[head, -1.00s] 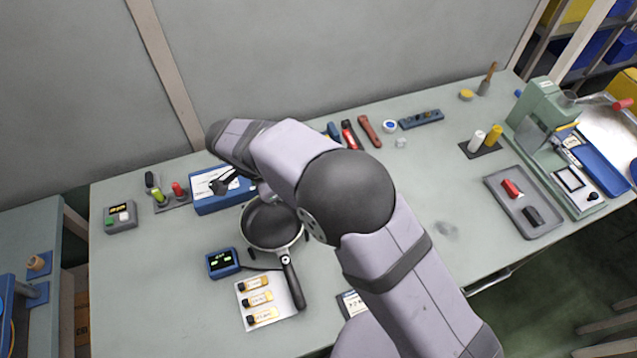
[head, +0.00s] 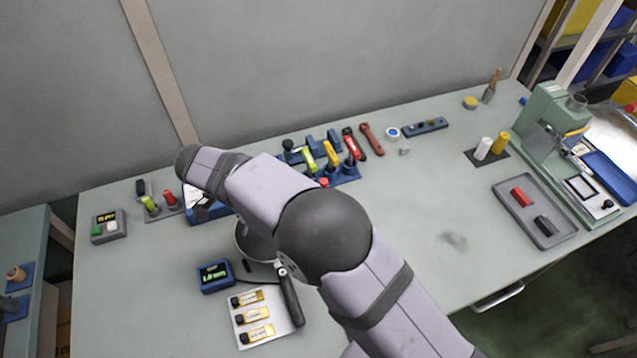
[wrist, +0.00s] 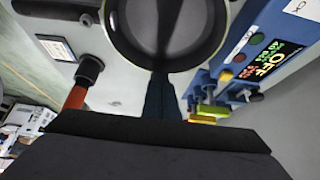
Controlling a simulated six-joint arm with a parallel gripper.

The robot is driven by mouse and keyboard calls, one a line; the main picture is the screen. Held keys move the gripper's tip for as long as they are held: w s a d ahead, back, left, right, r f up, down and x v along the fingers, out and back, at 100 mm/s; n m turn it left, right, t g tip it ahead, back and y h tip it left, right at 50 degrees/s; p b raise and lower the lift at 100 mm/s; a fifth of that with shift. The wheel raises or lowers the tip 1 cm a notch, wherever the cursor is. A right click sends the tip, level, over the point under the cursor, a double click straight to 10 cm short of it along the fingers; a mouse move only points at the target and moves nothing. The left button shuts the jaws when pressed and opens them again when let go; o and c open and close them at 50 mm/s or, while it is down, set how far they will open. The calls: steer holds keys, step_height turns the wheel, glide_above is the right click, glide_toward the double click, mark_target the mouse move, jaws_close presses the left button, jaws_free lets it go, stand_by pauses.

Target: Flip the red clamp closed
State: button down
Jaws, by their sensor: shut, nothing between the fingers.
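In the head view, a blue rack (head: 345,175) holds clamps with a yellow-green handle (head: 309,160), a yellow handle (head: 331,154) and a red-and-black handle (head: 350,146). The red one stands at the rack's right end; whether it is open or closed I cannot tell. In the wrist view, a red handle with a black end (wrist: 76,95) shows at left; I cannot tell whether it is the same clamp. My gripper (head: 199,208) is shut and empty over the blue box at left, away from the rack.
The pan (head: 243,243) is partly hidden by my arm.

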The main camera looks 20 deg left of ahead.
steer(key=shift+r, duration=0.1)
stand_by(0.3)
steer(key=v, duration=1.3)
steer(key=shift+s, duration=0.1)
stand_by(0.4)
